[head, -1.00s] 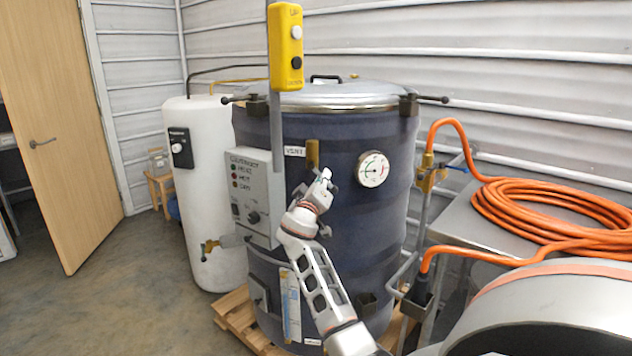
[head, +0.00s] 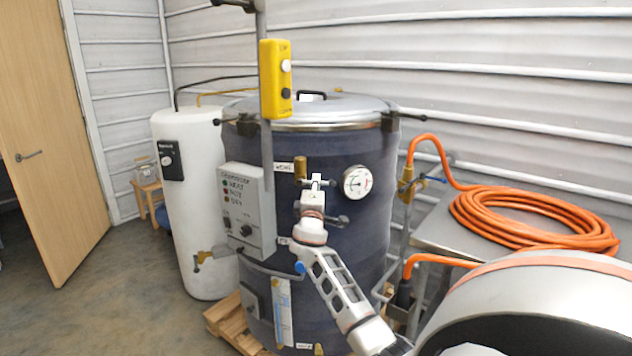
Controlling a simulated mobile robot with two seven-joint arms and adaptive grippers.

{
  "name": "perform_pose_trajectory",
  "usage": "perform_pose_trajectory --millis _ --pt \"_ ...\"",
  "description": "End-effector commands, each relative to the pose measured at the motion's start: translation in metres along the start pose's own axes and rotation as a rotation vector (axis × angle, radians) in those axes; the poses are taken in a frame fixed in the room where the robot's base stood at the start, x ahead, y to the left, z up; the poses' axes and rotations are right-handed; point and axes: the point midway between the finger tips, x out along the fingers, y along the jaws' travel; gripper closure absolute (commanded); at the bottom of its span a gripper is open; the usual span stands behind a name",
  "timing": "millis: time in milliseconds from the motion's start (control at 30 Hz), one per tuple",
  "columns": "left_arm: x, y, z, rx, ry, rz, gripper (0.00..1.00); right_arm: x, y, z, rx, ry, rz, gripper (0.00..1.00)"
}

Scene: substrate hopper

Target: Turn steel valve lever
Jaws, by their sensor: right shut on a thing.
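A brass vent valve (head: 300,168) stands on the front of the dark blue drum (head: 345,255), beside a white label. My right gripper (head: 316,183) is just below and right of the brass body, pointing upward, close against the drum. It is shut on the steel valve lever, which its fingers mostly hide. I cannot make out the lever's exact angle. My left gripper is not in view.
A grey control box (head: 249,215) is left of the valve and a round gauge (head: 357,183) right of it. A yellow pendant (head: 275,79) hangs in front of the drum. An orange hose (head: 535,222) lies coiled at right. Open floor is at left.

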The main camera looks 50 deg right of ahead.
Motion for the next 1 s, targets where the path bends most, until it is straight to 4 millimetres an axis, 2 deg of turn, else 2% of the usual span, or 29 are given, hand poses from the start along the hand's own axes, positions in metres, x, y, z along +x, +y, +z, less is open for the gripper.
perform_pose_trajectory --millis 33,667,700,733,1000 --pt "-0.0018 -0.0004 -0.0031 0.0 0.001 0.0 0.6 0.0017 0.0054 0.0005 -0.011 0.003 0.005 1.0" --pt "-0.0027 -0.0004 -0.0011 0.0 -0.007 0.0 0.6 0.002 0.0069 0.0004 -0.057 0.011 0.007 1.0" --pt "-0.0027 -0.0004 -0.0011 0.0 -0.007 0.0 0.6 0.002 0.0069 0.0004 -0.057 0.011 0.007 0.84" --pt "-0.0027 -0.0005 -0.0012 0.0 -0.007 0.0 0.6 0.002 0.0069 0.0004 -0.057 0.011 0.007 0.76" --pt "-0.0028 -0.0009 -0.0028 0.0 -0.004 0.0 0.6 0.0011 0.0044 0.0001 -0.056 0.011 0.003 0.74"
